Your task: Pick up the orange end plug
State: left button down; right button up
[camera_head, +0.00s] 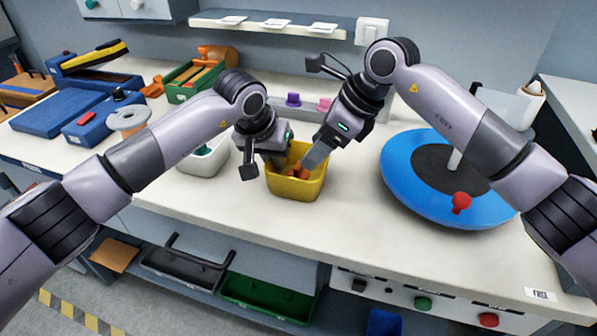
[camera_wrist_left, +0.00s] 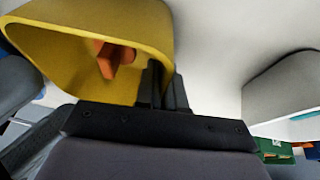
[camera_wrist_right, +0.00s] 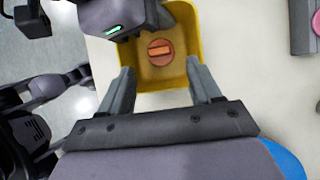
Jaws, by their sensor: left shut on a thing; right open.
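The orange end plug (camera_wrist_right: 160,52) lies on the floor of the yellow bin (camera_wrist_right: 184,15). From above it looks round with a raised bar across it. It also shows inside the bin in the left wrist view (camera_wrist_left: 115,58) and partly in the head view (camera_head: 301,173). My left gripper (camera_wrist_left: 163,75) is shut on the yellow bin's wall at its left side. My right gripper (camera_wrist_right: 160,72) is open and empty, pointing down into the bin, with its fingers on either side of the plug's line in the right wrist view. I cannot tell the remaining height above the plug.
A white bin (camera_head: 203,160) stands left of the yellow bin. A blue round turntable (camera_head: 400,165) with a red knob (camera_head: 461,202) is to the right. Purple (camera_head: 293,99) and pink (camera_head: 325,104) pieces sit behind. The table front is clear.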

aim_at(302, 174)
jog(key=x, duration=0.5)
jog(key=shift+w+a+f, duration=0.1)
jog(key=shift+a+f, duration=0.15)
jog(key=shift+c, duration=0.3)
jog(key=c, duration=1)
